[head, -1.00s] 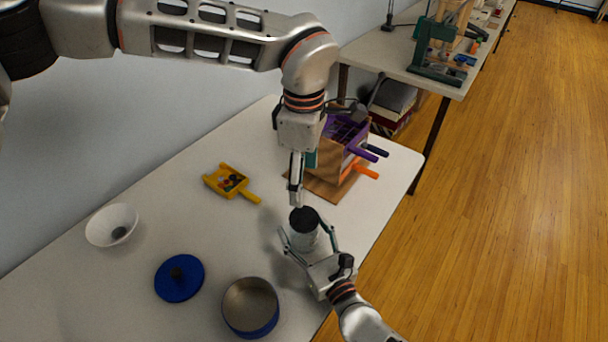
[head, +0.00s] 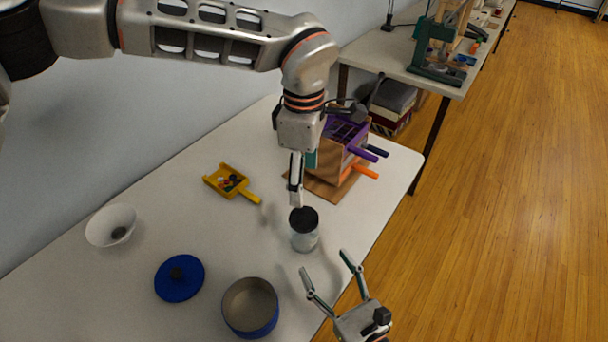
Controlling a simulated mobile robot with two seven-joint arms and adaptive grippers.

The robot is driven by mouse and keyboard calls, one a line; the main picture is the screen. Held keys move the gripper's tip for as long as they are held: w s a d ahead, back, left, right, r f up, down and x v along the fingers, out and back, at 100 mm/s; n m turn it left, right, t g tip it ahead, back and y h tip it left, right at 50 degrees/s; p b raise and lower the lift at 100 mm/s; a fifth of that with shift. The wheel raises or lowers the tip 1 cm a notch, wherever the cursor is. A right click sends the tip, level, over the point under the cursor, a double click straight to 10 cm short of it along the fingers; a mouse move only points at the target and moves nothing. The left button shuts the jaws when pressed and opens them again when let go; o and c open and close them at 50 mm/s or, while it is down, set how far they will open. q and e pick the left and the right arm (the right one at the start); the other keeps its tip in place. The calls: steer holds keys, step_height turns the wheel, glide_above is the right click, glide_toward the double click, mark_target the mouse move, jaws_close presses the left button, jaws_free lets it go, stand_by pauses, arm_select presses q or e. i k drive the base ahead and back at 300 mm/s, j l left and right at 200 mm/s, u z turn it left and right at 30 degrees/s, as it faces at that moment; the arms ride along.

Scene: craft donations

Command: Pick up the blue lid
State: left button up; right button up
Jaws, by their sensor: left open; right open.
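The blue lid (head: 192,285) is a round disc with a dark knob, lying flat on the white table at the lower left. My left gripper (head: 297,195) is open above the dark top of a jar, well to the upper right of the lid; its fingers are seen nearly edge-on. My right gripper (head: 331,270) is open and empty near the table's front edge, to the right of the blue pot (head: 252,331). Neither gripper touches the lid. The pot is open on top and stands just right of the lid.
A clear jar with a dark top (head: 304,240) stands under my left gripper. A white bowl (head: 96,228) stands at the left, a yellow scoop with small coloured pieces (head: 212,182) behind. A brown box with purple and orange-handled things (head: 322,175) is at the far end. The table (head: 225,232) between is clear.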

mark_target(180, 276)
steer(key=k+l, duration=0.5)
steer(key=k, duration=0.15)
steer(key=k+l, duration=0.5)
steer(key=k, duration=0.2)
